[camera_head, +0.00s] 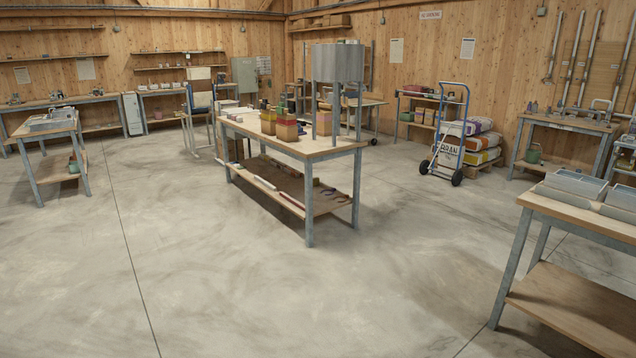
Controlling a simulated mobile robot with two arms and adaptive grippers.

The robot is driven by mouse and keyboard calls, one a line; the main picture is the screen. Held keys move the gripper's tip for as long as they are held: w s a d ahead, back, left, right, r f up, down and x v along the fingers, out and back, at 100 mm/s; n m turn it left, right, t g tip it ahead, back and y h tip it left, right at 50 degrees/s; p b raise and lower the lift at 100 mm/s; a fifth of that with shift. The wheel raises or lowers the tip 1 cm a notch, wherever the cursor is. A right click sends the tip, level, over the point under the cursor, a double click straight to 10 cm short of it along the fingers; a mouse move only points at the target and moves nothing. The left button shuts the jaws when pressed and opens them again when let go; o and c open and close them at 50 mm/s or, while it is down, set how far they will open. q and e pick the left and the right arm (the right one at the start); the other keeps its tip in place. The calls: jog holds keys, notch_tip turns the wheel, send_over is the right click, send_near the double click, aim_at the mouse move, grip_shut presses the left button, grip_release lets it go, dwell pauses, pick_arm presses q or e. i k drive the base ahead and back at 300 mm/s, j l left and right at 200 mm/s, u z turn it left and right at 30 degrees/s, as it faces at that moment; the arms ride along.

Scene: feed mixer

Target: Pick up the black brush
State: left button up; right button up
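I cannot make out a black brush for certain in the head view. Small dark items (326,191) lie on the lower shelf of the central workbench (312,150), too small to identify. The bench top carries small boxes or containers in brown, red and yellow, and a grey metal hopper (338,63) on legs. Neither of my grippers is in view.
Open concrete floor (230,270) lies in front of the central bench. A workbench with grey trays (574,184) stands at the near right. Another bench (48,132) is at the left. A blue hand truck (447,135) and stacked sacks (482,142) are at the back right.

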aim_at(303, 122)
jog(key=i, duration=4.5)
jog(key=i+u, duration=0.1)
jog(key=i, duration=0.75)
jog(key=i+l+u, duration=0.15)
jog(key=i, duration=0.7)
